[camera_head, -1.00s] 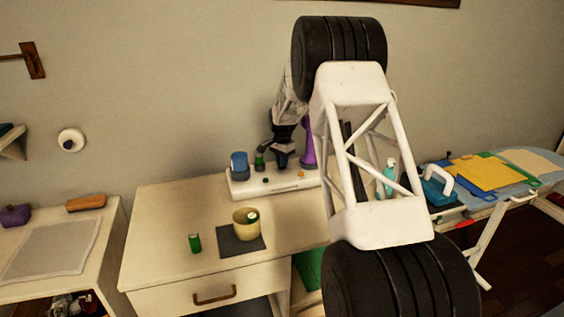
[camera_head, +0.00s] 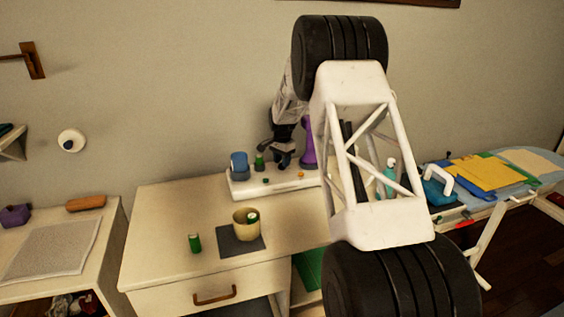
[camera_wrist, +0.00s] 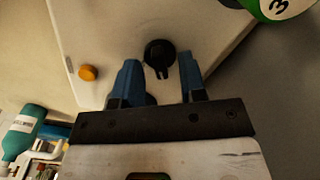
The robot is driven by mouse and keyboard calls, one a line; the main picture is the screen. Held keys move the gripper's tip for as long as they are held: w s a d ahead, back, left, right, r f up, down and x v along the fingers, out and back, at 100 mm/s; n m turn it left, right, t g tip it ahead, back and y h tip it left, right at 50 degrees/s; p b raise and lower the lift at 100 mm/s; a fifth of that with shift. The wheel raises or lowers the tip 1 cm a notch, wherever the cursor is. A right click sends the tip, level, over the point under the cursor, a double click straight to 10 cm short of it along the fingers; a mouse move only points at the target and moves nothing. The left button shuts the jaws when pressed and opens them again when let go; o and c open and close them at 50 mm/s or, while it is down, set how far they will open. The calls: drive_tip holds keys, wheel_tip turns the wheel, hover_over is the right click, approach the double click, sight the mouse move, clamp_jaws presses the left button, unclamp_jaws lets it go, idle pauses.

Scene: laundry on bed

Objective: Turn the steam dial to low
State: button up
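A black round dial (camera_wrist: 159,54) with a notched, pronged lower edge sits on a white surface in the wrist view. My gripper (camera_wrist: 157,66) is open, with one blue finger on each side of the dial's lower part. I see gaps between the fingers and the dial; its setting is not readable. In the head view my gripper (camera_head: 283,160) is over the white base unit (camera_head: 240,190) at the back of the desk, and the dial is hidden there.
An orange button (camera_wrist: 88,72) lies left of the dial. A green cylinder marked 3 (camera_wrist: 285,6) is at the upper right. A blue container (camera_head: 239,165) and a purple object (camera_head: 308,145) stand beside my gripper. A yellow cup (camera_head: 245,224) stands on a dark mat.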

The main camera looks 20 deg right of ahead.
drive_tip(key=shift+r, duration=3.7)
drive_tip(key=shift+s+a+r, duration=0.15)
drive_tip(key=shift+s+r, duration=0.15)
drive_tip(key=shift+r, duration=0.05)
drive_tip(key=s+a+r+n, duration=0.25)
drive_tip(key=s+r, duration=0.25)
drive_tip(key=s, duration=0.6)
drive_tip(key=s+a+r+n+t, duration=0.15)
drive_tip(key=s+a+r, duration=0.35)
drive_tip(key=s, duration=0.5)
drive_tip(key=s+a+r+n, duration=0.2)
drive_tip(key=s+r, duration=0.4)
drive_tip(key=s, duration=0.5)
drive_tip(key=s+a+f+n, duration=0.1)
drive_tip(key=s+n, duration=0.1)
drive_tip(key=s, duration=0.9)
drive_tip(key=s+a+f+n, duration=0.2)
drive_tip(key=s, duration=0.8)
drive_tip(key=s+a+f+n+t, duration=0.1)
drive_tip(key=s+f, duration=0.1)
drive_tip(key=s, duration=0.9)
drive_tip(key=shift+s+a+n, duration=0.15)
drive_tip(key=shift+s+n, duration=0.2)
drive_tip(key=shift+n, duration=0.05)
